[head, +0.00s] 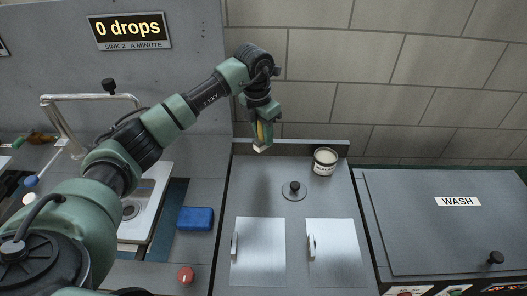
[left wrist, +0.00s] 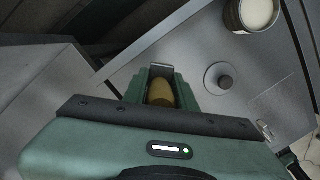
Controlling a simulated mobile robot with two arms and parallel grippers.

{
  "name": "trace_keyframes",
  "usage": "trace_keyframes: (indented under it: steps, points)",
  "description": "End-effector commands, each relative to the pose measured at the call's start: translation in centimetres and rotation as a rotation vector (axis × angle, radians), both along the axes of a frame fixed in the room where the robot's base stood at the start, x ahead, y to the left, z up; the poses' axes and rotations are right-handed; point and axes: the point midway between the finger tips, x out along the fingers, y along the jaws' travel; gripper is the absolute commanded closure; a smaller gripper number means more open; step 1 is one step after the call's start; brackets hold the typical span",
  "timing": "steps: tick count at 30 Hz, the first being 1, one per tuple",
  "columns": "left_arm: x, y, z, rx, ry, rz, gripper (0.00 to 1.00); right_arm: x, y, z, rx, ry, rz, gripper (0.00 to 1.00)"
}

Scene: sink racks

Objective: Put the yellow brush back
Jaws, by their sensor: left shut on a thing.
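My left gripper (head: 262,125) is shut on the yellow brush (head: 261,134) and holds it in the air above the back of the grey counter. The brush hangs downward, with a pale end (head: 260,149) at the bottom. In the left wrist view the brush (left wrist: 160,93) shows as a dull yellow rounded end between the fingers of the gripper (left wrist: 162,84). Most of the brush is hidden by the fingers. My right gripper is not in view.
A labelled can (head: 325,162) with pale contents stands at the counter's back. A round lid with a black knob (head: 294,188) and two pale panels (head: 258,252) lie before it. A blue sponge (head: 195,218) lies right of the sink (head: 149,190). The WASH lid (head: 440,225) is closed.

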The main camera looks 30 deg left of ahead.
Motion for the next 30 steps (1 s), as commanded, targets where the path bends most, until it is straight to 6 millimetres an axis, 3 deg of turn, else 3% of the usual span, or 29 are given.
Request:
trace_keyframes:
  steps: [4,11,18,29,30]
  points:
    - [-0.1,0.0,-2.7,0.000,0.002,0.001,1.00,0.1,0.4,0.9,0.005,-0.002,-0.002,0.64]
    - [0.0,0.0,-4.4,-0.001,0.001,0.000,1.00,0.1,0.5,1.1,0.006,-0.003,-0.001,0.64]
    - [0.0,0.0,-7.8,-0.001,0.003,0.001,1.00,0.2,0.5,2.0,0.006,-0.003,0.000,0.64]
    - [0.0,0.0,-8.5,0.000,-0.001,0.000,1.00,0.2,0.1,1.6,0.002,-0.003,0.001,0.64]
    - [0.0,0.0,-8.4,0.000,-0.001,0.000,0.65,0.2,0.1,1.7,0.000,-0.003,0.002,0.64]
